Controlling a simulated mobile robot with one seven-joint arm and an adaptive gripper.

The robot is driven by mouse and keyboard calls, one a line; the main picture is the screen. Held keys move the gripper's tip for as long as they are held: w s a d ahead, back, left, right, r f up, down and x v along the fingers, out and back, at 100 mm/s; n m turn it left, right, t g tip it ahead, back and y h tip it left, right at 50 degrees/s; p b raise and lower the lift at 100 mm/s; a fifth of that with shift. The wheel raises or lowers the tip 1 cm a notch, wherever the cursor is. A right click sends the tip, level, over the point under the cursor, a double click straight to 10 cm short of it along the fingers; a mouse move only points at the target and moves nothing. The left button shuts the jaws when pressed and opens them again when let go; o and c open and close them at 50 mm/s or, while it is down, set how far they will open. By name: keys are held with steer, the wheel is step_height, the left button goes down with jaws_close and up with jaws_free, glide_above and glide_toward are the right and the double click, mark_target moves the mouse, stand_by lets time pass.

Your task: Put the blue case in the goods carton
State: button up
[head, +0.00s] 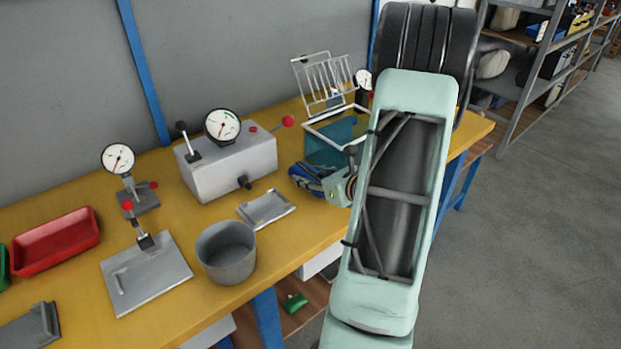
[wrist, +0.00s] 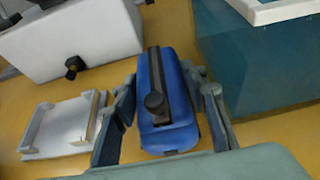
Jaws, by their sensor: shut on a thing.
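The blue case (wrist: 178,78), with a dark strip and knob on top, lies between the two fingers of my gripper (wrist: 165,88) in the wrist view. My gripper is shut on it. In the head view the blue case (head: 302,171) is partly hidden by my gripper (head: 311,180), low over the yellow bench; I cannot tell whether it still touches the top. A teal box with a white rim (head: 335,142), which seems to be the goods carton, stands just behind and right of the case. It also shows at the right in the wrist view (wrist: 240,50). My arm hides part of it.
A grey gauge box (head: 230,165) stands left of the case. A small metal tray (head: 266,208) and a grey pot (head: 226,255) are in front of it. A wire rack (head: 322,82) stands behind the teal box. A red tray (head: 55,243) lies far left.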

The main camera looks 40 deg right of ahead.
steer(key=shift+f, duration=0.1)
steer(key=o, duration=1)
